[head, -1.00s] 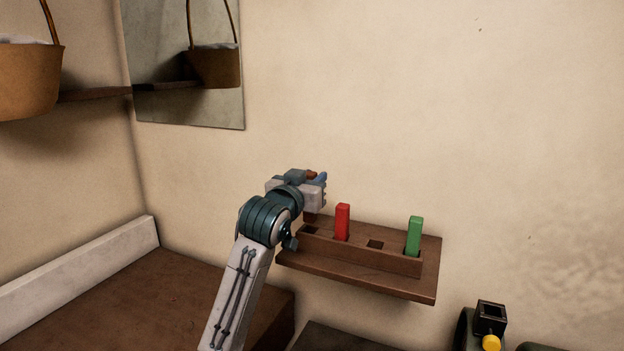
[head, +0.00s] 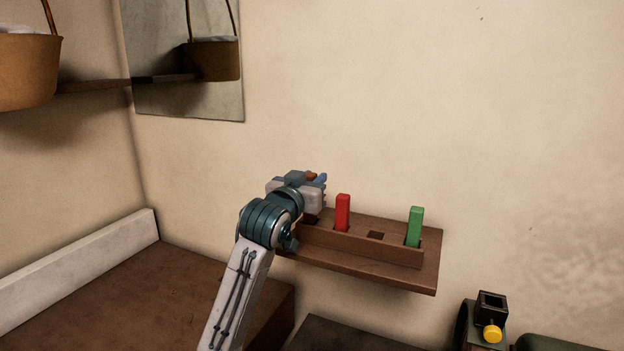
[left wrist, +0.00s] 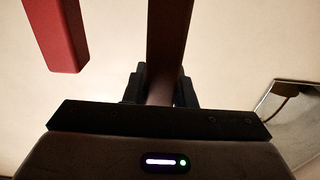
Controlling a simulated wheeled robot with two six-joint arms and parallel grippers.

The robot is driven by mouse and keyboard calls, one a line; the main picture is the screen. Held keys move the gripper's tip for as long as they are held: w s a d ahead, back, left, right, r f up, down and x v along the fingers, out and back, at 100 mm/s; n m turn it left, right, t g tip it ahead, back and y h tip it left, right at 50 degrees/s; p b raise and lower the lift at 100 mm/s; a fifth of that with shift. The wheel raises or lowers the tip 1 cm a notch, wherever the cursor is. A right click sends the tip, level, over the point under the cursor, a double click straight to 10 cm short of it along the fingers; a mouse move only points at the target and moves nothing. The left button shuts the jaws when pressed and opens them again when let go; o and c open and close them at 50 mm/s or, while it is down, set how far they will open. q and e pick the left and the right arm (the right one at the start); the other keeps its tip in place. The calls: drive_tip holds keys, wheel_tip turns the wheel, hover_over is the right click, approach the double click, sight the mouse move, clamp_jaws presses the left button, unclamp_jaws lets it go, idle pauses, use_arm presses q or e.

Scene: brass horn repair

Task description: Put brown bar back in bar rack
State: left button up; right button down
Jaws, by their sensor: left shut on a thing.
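My left gripper (head: 316,182) is shut on the brown bar (head: 311,176), at the left end of the bar rack (head: 360,246). In the left wrist view, the brown bar (left wrist: 168,45) runs between the two dark fingers (left wrist: 160,88). The bar rack is a brown wall shelf with a slotted block. A red bar (head: 343,212) and a green bar (head: 414,226) stand in its slots, with an empty slot between them. My gripper partly hides the leftmost slot, so I cannot tell whether the brown bar's lower end is in it. My right gripper is out of view.
The red bar (left wrist: 62,35) stands close beside the held bar in the left wrist view. The wall is right behind the rack. A dark device with a yellow knob (head: 492,334) is at the lower right. A basket (head: 28,70) and mirror (head: 185,60) are at the upper left.

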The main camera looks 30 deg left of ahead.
use_arm(q)
drive_tip(key=shift+f+b, duration=0.8)
drive_tip(key=shift+f, duration=0.95)
drive_tip(key=o, duration=1.1)
drive_tip(key=shift+c, duration=0.2)
drive_tip(key=shift+s+f+b, duration=0.15)
drive_tip(key=shift+s+b, duration=0.2)
drive_tip(key=shift+s, duration=0.15)
drive_tip(key=s+b, duration=0.3)
drive_tip(key=s, duration=0.6)
drive_tip(key=shift+s+d+b, duration=0.35)
drive_tip(key=shift+s+b, duration=0.05)
drive_tip(key=shift+f, duration=0.1)
